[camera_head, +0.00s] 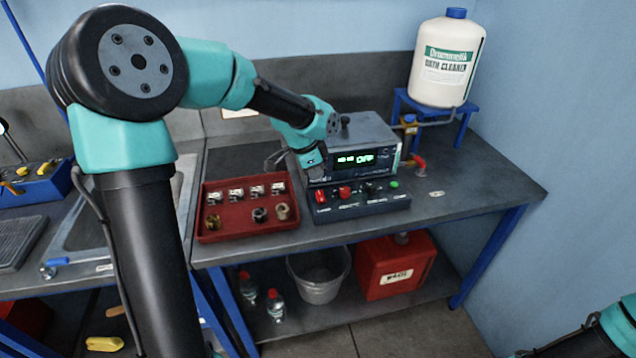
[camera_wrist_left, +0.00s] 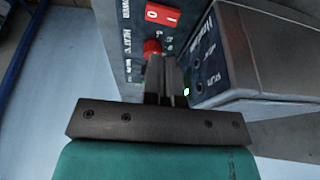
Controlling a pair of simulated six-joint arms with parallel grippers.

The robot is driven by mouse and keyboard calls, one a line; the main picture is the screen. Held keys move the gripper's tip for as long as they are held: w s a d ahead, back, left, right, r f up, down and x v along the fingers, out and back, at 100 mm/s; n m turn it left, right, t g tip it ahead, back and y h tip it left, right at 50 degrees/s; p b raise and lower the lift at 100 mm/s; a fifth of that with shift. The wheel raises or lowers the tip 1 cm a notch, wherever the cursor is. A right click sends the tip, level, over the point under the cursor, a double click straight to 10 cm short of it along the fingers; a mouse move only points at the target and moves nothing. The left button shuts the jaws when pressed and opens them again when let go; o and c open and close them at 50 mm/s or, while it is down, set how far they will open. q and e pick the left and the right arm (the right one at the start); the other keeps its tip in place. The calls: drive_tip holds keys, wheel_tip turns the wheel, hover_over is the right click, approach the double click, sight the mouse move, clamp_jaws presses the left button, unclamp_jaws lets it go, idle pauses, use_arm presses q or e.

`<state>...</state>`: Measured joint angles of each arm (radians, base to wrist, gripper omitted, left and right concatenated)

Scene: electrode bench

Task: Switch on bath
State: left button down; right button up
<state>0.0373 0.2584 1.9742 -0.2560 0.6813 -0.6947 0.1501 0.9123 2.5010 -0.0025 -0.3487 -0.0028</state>
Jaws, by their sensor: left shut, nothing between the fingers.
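The bath controller (camera_head: 362,135) is a grey box on the right bench, its green display reading OFF. In front of it a dark control panel (camera_head: 350,209) carries a red switch (camera_head: 320,197), a red knob (camera_head: 345,192), a black knob and a green button. My left gripper (camera_head: 318,178) is shut and empty, just above the panel's left part. In the left wrist view the shut fingers (camera_wrist_left: 160,72) point at the red knob (camera_wrist_left: 152,47); contact cannot be told. The red rocker switch (camera_wrist_left: 161,14), marked 0 and I, lies beyond it. My right gripper is out of view.
A red tray (camera_head: 247,232) with several small parts sits left of the panel. The bench's right side is mostly clear.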

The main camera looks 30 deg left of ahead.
sight(320, 192)
use_arm(q)
drive_tip(key=v, duration=0.6)
drive_tip(key=shift+r, duration=0.4)
drive_tip(key=shift+a, duration=0.15)
drive_tip(key=shift+w+a+r, duration=0.1)
drive_tip(key=shift+w+a, duration=0.15)
drive_tip(key=x, duration=1.3)
drive_tip(key=shift+s+a+f, duration=0.25)
drive_tip(key=shift+a, duration=0.15)
drive_tip(key=shift+f, duration=0.35)
